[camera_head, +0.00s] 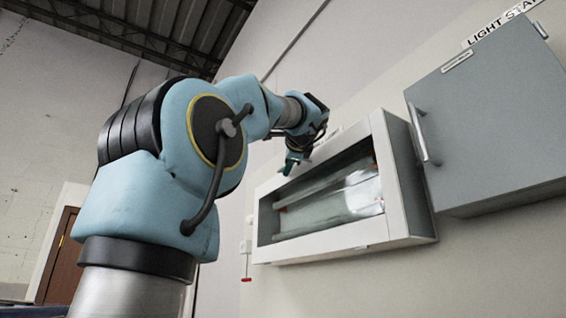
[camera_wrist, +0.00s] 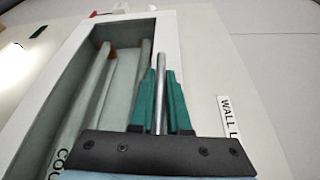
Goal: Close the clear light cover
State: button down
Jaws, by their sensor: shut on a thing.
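A white-framed light box (camera_head: 403,200) is on the wall right of my arm in the head view. A clear, shiny pane (camera_head: 365,193) shows inside the frame; I take it for the clear light cover, and its exact angle is hard to tell. My gripper (camera_head: 292,165) is at the box's upper left edge. In the wrist view my gripper (camera_wrist: 161,82) has its green fingers on both sides of a slim metal bar (camera_wrist: 160,62), shut on it. The bar lies along the white frame (camera_wrist: 168,30); its joint with the cover is hidden.
A grey wall cabinet (camera_head: 500,115) with a bar handle (camera_head: 421,135) stands close at the box's right. A red-tipped switch (camera_head: 246,279) is on the wall below left. A "WALL L" label (camera_wrist: 231,115) lies right of my fingers.

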jog(key=shift+r, duration=0.1)
jog(key=c, duration=0.9)
grip_release()
jog(key=s+b, duration=0.1)
jog(key=s, duration=0.2)
jog(key=s+d+b, duration=0.1)
jog(key=s, duration=0.3)
jog(key=s+b, duration=0.1)
jog(key=s, duration=0.2)
jog(key=shift+s+d+r, duration=0.3)
